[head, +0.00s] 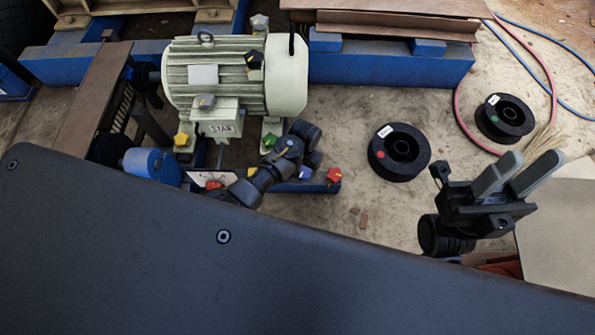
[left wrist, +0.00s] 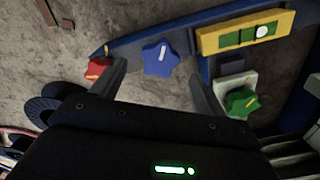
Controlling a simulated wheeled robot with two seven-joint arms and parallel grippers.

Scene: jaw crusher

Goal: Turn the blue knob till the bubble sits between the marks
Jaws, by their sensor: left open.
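The blue star-shaped knob (left wrist: 157,57) with a pale stripe shows in the left wrist view, on the blue rail. It shows partly in the head view (head: 305,173), beside my left arm. My left gripper (left wrist: 158,72) is open, its fingers on either side of the knob in the picture; contact cannot be told. The yellow level (left wrist: 208,42) has a green vial with a white bubble (left wrist: 262,31), which sits toward the vial's right end in the left wrist view. The marks are hard to make out. My right gripper (head: 516,175) is open and empty at the right.
A red knob (left wrist: 97,68) and a green knob (left wrist: 241,101) flank the blue knob. A cream motor (head: 235,75) stands behind my left arm. Two black spools (head: 399,152) (head: 505,117) lie on the floor. The floor between the rail and spools is mostly clear.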

